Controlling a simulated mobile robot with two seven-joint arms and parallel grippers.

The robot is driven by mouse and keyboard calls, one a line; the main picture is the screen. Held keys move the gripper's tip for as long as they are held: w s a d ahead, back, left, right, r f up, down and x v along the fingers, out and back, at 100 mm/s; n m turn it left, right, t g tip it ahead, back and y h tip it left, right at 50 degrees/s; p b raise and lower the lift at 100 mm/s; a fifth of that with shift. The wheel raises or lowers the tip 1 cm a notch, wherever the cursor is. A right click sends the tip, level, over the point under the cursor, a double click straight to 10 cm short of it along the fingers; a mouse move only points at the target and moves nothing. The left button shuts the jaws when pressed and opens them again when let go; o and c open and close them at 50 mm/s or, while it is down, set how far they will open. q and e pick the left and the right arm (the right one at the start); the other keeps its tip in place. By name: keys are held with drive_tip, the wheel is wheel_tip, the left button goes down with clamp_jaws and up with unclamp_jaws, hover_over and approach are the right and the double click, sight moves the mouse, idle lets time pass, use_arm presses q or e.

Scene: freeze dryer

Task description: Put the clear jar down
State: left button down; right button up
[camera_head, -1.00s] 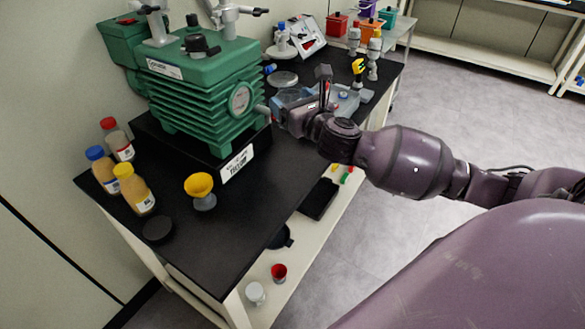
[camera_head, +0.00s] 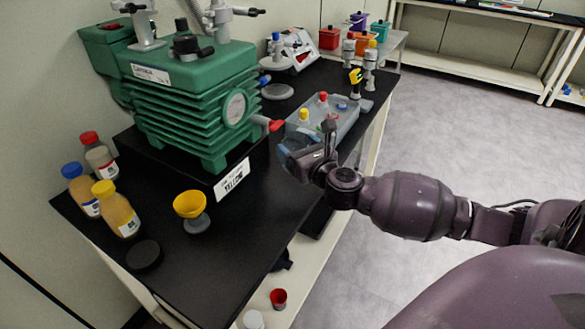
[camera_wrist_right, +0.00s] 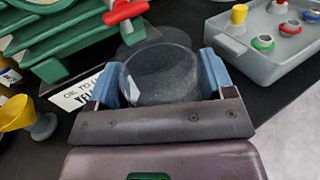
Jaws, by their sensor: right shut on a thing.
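My right gripper (camera_head: 296,157) is over the black table beside the green pump, near the table's right edge. In the right wrist view, its blue fingers (camera_wrist_right: 160,82) are shut on the sides of the clear jar (camera_wrist_right: 162,72). The jar is round, see-through and has a broad rim facing the camera. In the head view the gripper and wrist mostly cover it. I cannot tell whether its base touches the tabletop. My left gripper is not in view.
The green pump (camera_head: 190,95) stands left of the gripper. A grey tray (camera_head: 347,128) with coloured caps lies just behind it. A yellow funnel (camera_head: 190,204), several bottles and a black disc (camera_head: 144,255) are at the front left. Bare tabletop (camera_head: 250,215) lies in front.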

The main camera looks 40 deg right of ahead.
drive_tip(key=shift+f, duration=0.6)
wheel_tip(320, 180, down, 4)
drive_tip(key=shift+f+b, duration=0.15)
drive_tip(key=shift+b, duration=0.8)
drive_tip(key=o, duration=1)
